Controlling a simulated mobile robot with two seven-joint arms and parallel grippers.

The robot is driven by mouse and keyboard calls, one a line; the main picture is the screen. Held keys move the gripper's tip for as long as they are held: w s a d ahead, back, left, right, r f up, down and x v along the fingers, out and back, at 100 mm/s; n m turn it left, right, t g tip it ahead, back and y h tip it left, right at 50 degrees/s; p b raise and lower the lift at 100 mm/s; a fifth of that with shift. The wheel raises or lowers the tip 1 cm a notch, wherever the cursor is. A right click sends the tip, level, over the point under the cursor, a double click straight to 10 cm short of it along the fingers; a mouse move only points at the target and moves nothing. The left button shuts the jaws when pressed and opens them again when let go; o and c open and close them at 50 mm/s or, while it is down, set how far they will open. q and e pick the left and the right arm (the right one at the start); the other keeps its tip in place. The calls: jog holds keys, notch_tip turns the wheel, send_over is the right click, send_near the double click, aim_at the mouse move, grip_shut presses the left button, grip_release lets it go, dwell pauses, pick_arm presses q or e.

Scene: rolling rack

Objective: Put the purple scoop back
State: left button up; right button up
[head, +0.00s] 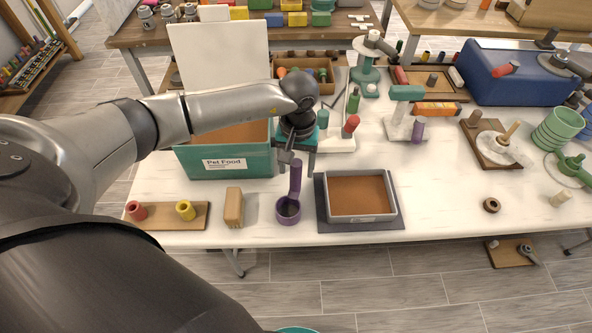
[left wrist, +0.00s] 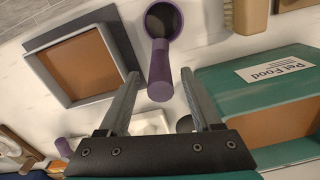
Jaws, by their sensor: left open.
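The purple scoop (head: 289,210) rests on the white table near its front edge, its handle (head: 295,178) pointing up. In the left wrist view the scoop's cup (left wrist: 172,13) is at the top and its handle (left wrist: 160,75) points toward the camera. My left gripper (head: 291,158) is open and empty, close above the handle; in the left wrist view its fingers (left wrist: 160,76) appear on either side of the handle end. A teal Pet Food bin (head: 190,163) with brown contents stands behind and left of the scoop, its pale lid (head: 220,55) raised. My right gripper is not in view.
A grey tray of brown material (head: 361,217) sits on a dark mat right of the scoop. A wooden brush-like block (head: 233,207) and a board with red and yellow pieces (head: 160,218) are left. Racks and a blue case (head: 510,90) fill the back.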

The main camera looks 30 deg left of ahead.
pick_arm(q)
notch_tip(320, 180, up, 10)
jog(key=shift+f, duration=0.25)
dwell(0.3)
